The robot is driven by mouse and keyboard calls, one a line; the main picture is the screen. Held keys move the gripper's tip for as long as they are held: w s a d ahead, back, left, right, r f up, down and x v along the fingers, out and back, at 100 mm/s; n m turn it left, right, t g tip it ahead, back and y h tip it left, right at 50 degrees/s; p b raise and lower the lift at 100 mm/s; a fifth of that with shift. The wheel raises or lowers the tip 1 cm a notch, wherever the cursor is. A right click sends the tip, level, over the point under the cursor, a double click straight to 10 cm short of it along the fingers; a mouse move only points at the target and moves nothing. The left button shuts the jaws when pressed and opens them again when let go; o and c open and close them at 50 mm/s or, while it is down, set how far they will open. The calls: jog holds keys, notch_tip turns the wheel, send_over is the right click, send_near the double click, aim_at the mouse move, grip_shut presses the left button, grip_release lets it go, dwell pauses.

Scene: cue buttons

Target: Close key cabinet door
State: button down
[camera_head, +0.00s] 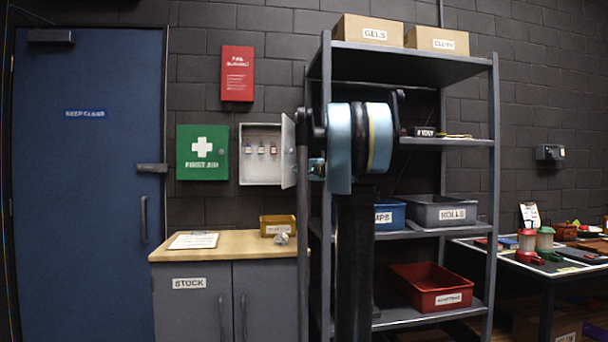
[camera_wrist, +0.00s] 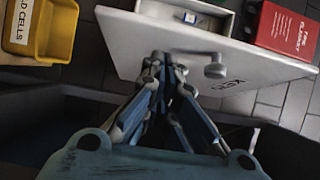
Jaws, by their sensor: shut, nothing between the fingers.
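The key cabinet (camera_head: 262,183) is a small white wall box with several tagged keys inside. Its door (camera_head: 289,150) stands open, swung out from the right side and seen almost edge-on in the head view.
A green first aid box (camera_head: 202,152) hangs left of the cabinet, and a red fire blanket box (camera_head: 237,73) above. Below is a wooden-topped stock cupboard (camera_head: 235,243) with a yellow bin (camera_head: 270,220) and a clipboard (camera_head: 193,240). A metal shelf rack (camera_head: 493,200) stands close on the right.

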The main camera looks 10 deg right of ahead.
aim_at(287, 169)
jog(key=shift+x, duration=2.1)
